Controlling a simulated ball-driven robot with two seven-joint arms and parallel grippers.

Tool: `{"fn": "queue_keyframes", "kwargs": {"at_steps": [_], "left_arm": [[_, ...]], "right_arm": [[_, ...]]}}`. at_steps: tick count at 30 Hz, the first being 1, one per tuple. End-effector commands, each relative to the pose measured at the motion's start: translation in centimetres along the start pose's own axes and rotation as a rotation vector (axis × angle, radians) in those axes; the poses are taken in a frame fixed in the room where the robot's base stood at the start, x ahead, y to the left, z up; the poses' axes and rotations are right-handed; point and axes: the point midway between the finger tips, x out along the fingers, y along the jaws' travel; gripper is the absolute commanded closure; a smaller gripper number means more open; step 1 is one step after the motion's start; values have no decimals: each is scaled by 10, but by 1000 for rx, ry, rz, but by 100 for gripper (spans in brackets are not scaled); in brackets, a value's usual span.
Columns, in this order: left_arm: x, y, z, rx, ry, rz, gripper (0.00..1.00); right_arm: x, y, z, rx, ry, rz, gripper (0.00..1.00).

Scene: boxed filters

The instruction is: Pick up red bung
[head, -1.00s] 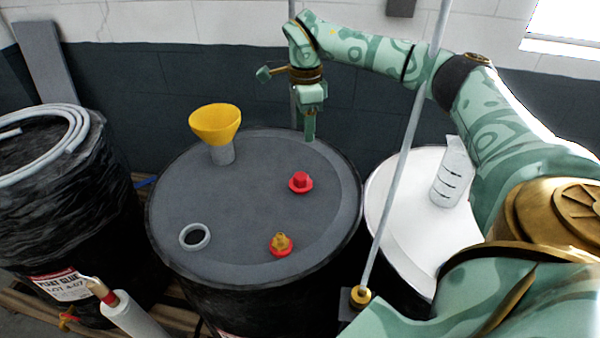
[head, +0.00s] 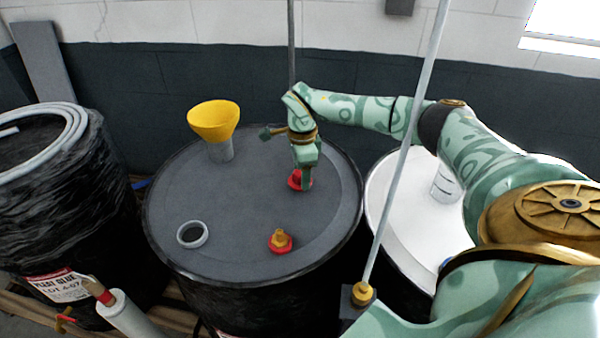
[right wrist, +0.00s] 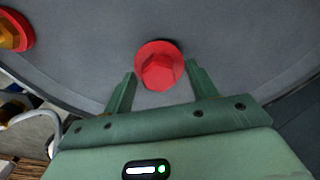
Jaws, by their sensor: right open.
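The red bung (head: 295,180) sits on the grey top of the middle drum (head: 250,215), right of its centre, partly hidden by my right gripper (head: 304,183). In the right wrist view the red bung (right wrist: 160,66) has a round flange and a raised faceted knob. It lies between and just beyond the tips of the open green fingers of the right gripper (right wrist: 158,80). I cannot tell if either finger touches it. My left gripper is not in view.
A red bung with a brass fitting (head: 281,241), a grey ring around a hole (head: 192,234) and a yellow funnel (head: 214,121) are on the same drum top. A white-topped drum (head: 400,215) with a clear graduated cylinder (head: 445,184) stands right. A thin pole (head: 405,140) crosses in front.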

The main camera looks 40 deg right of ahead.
Motion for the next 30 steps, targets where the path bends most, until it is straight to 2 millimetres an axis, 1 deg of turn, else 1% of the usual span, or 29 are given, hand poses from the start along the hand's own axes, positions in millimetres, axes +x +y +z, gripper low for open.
{"fn": "queue_keyframes", "kwargs": {"at_steps": [5,6,8,9,10,19,23,26,27,28,30], "left_arm": [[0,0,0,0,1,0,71],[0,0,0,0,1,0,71],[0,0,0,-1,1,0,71],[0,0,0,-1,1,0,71],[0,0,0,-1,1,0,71],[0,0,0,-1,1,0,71],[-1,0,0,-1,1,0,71],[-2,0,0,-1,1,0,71],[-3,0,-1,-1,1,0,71],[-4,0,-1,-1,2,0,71],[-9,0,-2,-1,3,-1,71]], "right_arm": [[-1,0,0,0,0,-1,42],[-1,0,0,0,0,-1,53],[-1,0,0,0,0,-1,70],[-1,0,0,0,0,-1,81],[-1,0,0,0,0,-1,89],[-2,0,0,0,0,-1,90],[-9,-1,0,0,-1,-3,90],[-23,-2,0,0,-2,-5,90],[-33,-2,0,0,-2,-6,90],[-40,1,2,-2,-2,-5,90],[-58,16,8,-5,-2,-5,90]]}}
